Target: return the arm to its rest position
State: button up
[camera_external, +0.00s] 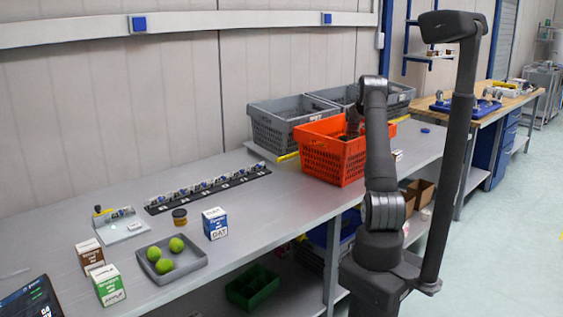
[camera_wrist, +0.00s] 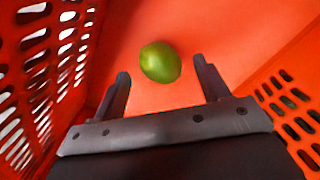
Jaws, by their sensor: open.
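My gripper (camera_wrist: 163,84) is open inside the orange tote (camera_wrist: 250,38) in the wrist view. A green lime-like fruit (camera_wrist: 160,62) lies on the tote floor, just beyond and between my fingertips, with nothing held. In the external view my arm reaches over the orange tote (camera_external: 325,160), and my gripper (camera_external: 352,122) is partly hidden by the arm and the tote wall. The fruit in the tote is hidden in that view.
Grey crates (camera_external: 285,125) stand behind the orange tote. A grey tray (camera_external: 190,270) with three green fruits (camera_external: 177,244) sits at the front left, among small boxes (camera_external: 215,224). A dark rack (camera_external: 208,188) lies mid-bench. The aisle at right is clear.

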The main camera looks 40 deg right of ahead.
notch_tip(320, 180, down, 3)
jog(key=shift+r, duration=1.9)
jog(key=shift+f, duration=0.1)
jog(key=shift+r, duration=12.45)
jog(key=w+a+n, duration=0.3)
jog(key=w+a, duration=0.1)
jog(key=a, duration=0.6)
jog(key=w+a+n, duration=0.3)
jog(key=w+a, duration=0.1)
jog(key=a, duration=0.7)
jog(key=w+a+r+n, duration=0.1)
jog(key=w+a+n, duration=0.2)
jog(key=a, duration=0.8)
jog(key=shift+w+a, duration=0.25)
jog(key=shift+w, duration=0.7)
jog(key=c, duration=0.3)
